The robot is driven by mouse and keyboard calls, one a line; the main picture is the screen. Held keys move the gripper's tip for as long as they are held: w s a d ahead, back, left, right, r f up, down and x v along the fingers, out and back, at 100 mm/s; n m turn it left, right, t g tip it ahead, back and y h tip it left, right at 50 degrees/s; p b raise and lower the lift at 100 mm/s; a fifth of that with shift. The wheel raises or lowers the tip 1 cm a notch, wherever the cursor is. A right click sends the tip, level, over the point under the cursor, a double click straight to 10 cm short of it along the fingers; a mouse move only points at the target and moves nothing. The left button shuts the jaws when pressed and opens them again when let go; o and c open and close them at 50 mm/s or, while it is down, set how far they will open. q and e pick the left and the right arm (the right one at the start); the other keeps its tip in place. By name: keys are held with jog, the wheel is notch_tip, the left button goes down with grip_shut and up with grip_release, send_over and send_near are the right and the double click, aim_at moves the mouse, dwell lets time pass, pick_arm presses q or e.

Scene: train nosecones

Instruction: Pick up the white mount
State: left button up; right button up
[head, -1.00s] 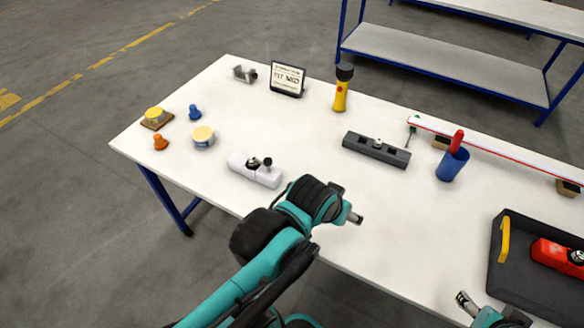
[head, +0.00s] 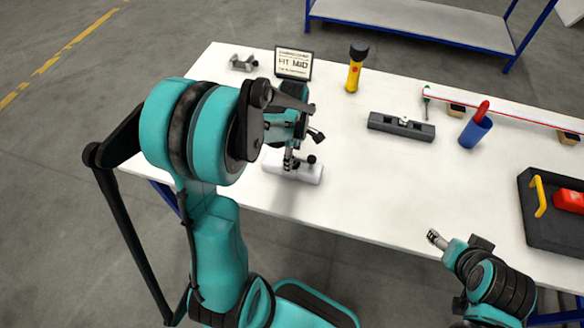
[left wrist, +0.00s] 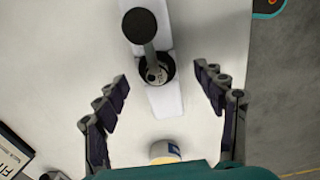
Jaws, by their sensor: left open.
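The white mount (head: 308,175) lies on the white table near its front edge, with a black knob and a dark round fitting on top. In the left wrist view the mount (left wrist: 166,100) runs up the middle of the picture, under the black knob (left wrist: 140,25). My left gripper (head: 290,160) is over the mount in the head view, partly hidden by its own arm. In the left wrist view its open fingers (left wrist: 162,80) stand on either side of the mount, apart from it.
Behind are a metal bracket (head: 243,63), a sign (head: 293,63) and a yellow flashlight (head: 354,70). To the right are a dark grey block (head: 400,127), a blue cup (head: 475,132) and a black tray (head: 545,238). A yellow-topped tin (left wrist: 164,149) is near the left gripper.

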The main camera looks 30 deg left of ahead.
pick_arm(q)
jog(key=shift+w+f, duration=0.1)
jog(key=shift+f, duration=0.4)
jog(key=f+b, duration=0.1)
jog(key=f, duration=0.1)
jog(key=f+b, duration=0.1)
jog(key=f, duration=0.1)
jog(key=shift+w+a+f, duration=0.15)
jog(key=shift+a+f, duration=0.05)
jog(key=shift+f, duration=0.15)
jog(key=shift+r, duration=0.1)
jog(key=shift+c, duration=0.6)
jog(key=c, duration=1.2)
